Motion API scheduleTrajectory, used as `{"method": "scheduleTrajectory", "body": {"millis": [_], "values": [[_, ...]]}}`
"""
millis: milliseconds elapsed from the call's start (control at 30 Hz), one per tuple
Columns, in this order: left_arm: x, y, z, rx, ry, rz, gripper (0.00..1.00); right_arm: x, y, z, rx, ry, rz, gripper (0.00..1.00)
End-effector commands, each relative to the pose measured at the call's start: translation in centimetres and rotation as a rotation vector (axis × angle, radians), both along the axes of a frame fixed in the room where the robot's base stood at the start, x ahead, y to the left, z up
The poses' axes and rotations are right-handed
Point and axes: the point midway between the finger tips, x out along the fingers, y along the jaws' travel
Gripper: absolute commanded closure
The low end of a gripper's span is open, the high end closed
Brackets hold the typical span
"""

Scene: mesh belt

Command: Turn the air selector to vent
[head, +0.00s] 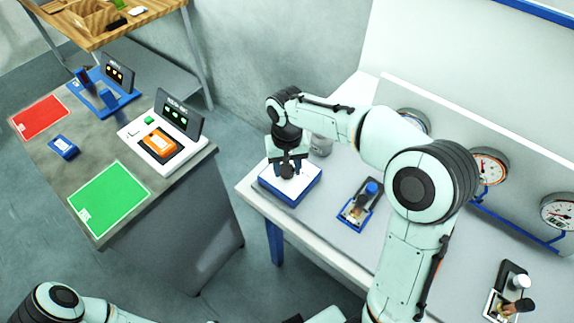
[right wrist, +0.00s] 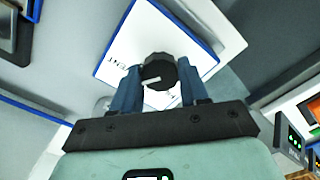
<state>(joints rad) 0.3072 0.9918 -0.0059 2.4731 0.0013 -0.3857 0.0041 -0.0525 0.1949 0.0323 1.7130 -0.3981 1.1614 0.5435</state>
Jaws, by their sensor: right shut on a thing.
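The air selector is a white-topped box with blue sides (head: 305,187) near the left end of the white bench. Its round black knob (right wrist: 160,68) shows in the right wrist view with a white pointer mark directed to the left and slightly down. My right gripper (head: 287,168) reaches down over the box. In the wrist view its two blue-grey fingers (right wrist: 161,73) are shut on the knob, one on each side. My left gripper is out of view.
Right of the selector stand a blue-capped device (head: 371,188) and a black-handled device (head: 522,305). Gauges (head: 490,166) line the back panel. The grey table at left holds a green mat (head: 110,200), a red mat (head: 40,118) and an orange device (head: 160,143).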

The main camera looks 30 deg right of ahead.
Motion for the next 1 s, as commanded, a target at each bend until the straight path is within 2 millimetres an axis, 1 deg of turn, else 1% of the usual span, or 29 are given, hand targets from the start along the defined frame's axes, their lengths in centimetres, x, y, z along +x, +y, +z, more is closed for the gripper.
{"method": "scheduleTrajectory", "body": {"millis": [200, 400, 967, 1000], "values": [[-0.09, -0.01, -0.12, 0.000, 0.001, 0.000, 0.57, -0.04, 0.04, 0.00, 0.001, 0.002, -0.131, 0.86], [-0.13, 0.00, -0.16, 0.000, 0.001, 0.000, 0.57, -0.03, 0.05, 0.01, 0.001, 0.002, -0.202, 0.86], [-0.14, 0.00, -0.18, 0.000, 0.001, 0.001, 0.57, -0.02, 0.04, 0.01, 0.001, 0.002, -0.233, 0.86], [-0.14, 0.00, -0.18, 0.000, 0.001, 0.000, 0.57, -0.02, 0.05, 0.01, 0.001, 0.002, -0.233, 0.46]]}}
